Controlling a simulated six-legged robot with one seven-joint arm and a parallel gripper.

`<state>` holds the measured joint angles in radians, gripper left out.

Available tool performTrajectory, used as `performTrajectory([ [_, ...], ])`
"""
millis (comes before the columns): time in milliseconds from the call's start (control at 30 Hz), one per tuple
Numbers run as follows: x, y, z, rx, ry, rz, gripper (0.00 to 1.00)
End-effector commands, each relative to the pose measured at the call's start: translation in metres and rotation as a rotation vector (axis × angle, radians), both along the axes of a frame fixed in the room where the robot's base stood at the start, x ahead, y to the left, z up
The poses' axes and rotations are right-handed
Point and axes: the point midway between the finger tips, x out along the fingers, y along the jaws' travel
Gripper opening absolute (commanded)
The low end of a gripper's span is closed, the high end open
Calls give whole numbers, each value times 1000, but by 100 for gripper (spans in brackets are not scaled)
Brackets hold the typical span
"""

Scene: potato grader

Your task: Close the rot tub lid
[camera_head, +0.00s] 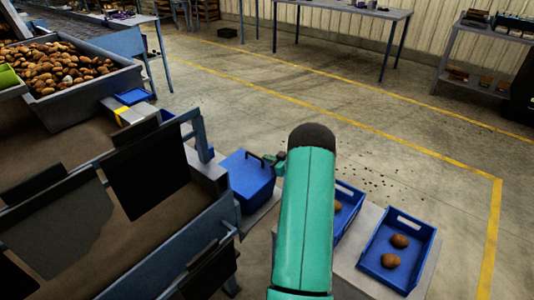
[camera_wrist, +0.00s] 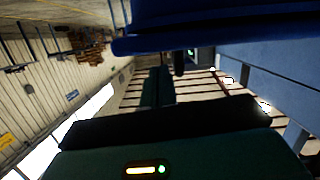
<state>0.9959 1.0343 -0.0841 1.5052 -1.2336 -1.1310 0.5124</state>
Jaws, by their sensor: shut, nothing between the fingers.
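The blue rot tub (camera_head: 250,190) stands just left of my green arm in the head view. Its blue lid (camera_head: 240,165) appears to lie flat over the top, with a dark handle-like piece at its right edge. My gripper (camera_head: 273,160) is at that right edge, partly hidden behind my own arm. It is shut with nothing held. I cannot tell whether it touches the lid. In the wrist view, a dark blue surface (camera_wrist: 220,15) fills the top right very close by. It is probably part of the tub, but too dark to be sure.
Two blue trays with potatoes stand right of my arm; the nearer one (camera_head: 427,255) holds two. A grader conveyor with a grey-blue frame (camera_head: 180,245) closes off the left side. A potato-filled bin (camera_head: 95,100) is at upper left. Open floor lies behind, with a yellow line.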

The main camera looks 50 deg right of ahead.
Motion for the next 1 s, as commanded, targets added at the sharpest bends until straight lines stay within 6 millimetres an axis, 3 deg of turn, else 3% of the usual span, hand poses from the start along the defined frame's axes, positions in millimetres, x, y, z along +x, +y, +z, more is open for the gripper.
performTrajectory([
  [333,0,-6,-22,-8,0,0,0],
  [867,-1,-6,-26,-8,4,-2,0],
  [1000,-11,-7,-24,-8,5,-3,0],
])
